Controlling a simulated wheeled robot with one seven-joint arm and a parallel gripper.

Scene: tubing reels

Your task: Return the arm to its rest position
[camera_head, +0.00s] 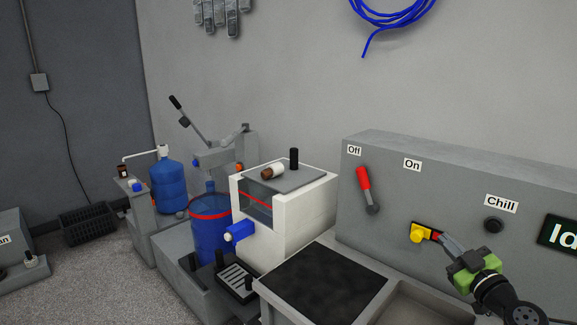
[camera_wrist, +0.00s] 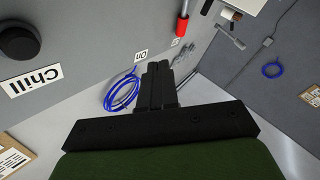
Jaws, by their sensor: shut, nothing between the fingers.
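My gripper (camera_head: 441,239) is at the lower right of the head view, in front of the grey control panel (camera_head: 400,165). Its green body and dark wrist run down to the lower right corner. Its fingertips are beside a yellow knob (camera_head: 418,232) with a red part next to it; whether they touch cannot be told. In the wrist view my gripper (camera_wrist: 158,68) has its fingers together with nothing between them. The wrist view shows the panel tilted, with the black Chill knob (camera_wrist: 20,42) at upper left.
A red-handled lever (camera_head: 364,180) points up near "Off" on the panel. A white box (camera_head: 290,225) with a bottle on top stands left of a black mat (camera_head: 325,285). Blue barrels (camera_head: 209,225) stand further left. Blue tubing (camera_head: 390,15) hangs on the wall.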

